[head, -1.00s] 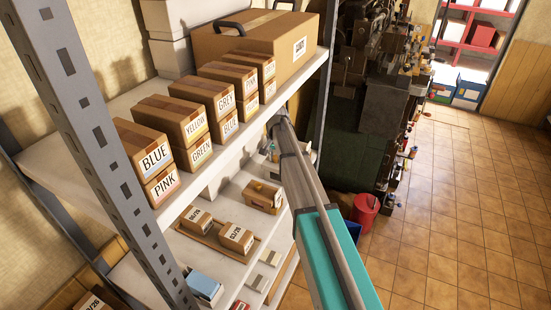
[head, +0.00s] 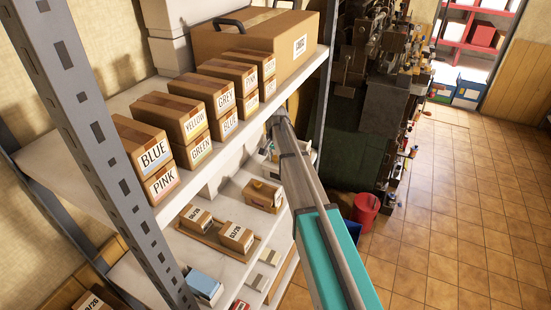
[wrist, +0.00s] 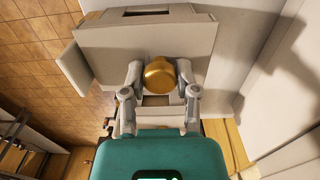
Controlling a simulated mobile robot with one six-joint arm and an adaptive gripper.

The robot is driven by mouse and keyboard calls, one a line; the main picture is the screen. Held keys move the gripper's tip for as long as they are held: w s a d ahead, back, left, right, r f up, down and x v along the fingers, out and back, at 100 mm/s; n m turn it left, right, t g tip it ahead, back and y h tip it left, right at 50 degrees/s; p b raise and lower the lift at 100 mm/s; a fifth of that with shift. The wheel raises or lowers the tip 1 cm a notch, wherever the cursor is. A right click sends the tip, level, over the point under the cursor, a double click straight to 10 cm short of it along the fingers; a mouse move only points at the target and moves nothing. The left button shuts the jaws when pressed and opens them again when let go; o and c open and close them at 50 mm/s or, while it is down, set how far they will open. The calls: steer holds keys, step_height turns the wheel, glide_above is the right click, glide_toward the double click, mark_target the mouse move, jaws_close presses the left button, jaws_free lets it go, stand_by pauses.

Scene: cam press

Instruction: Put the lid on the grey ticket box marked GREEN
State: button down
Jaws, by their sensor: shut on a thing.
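In the wrist view my gripper (wrist: 160,75) is shut on a round brass knob (wrist: 159,74), with one finger on each side. Behind the knob is a pale grey panel (wrist: 110,48) that looks like the lid or the top of the grey ticket box. A dark slot shows near its far edge, and a second pale flap (wrist: 78,82) sticks out at the left. I cannot tell where lid and box meet, nor see a GREEN mark on it. In the head view my arm reaches past the shelf, and the gripper end is hidden.
A shelf (head: 55,185) holds cardboard boxes with colour labels, one marked GREEN (head: 201,150). A steel upright (head: 95,120) stands close at the left. Lower shelves hold small boxes (head: 237,237). A pale wall (wrist: 290,80) is close at right in the wrist view. Open tiled floor (head: 450,220) lies right.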

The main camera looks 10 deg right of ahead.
steer(key=shift+f, duration=0.3)
stand_by(0.5)
steer(key=shift+c, duration=1.4)
jaws_free()
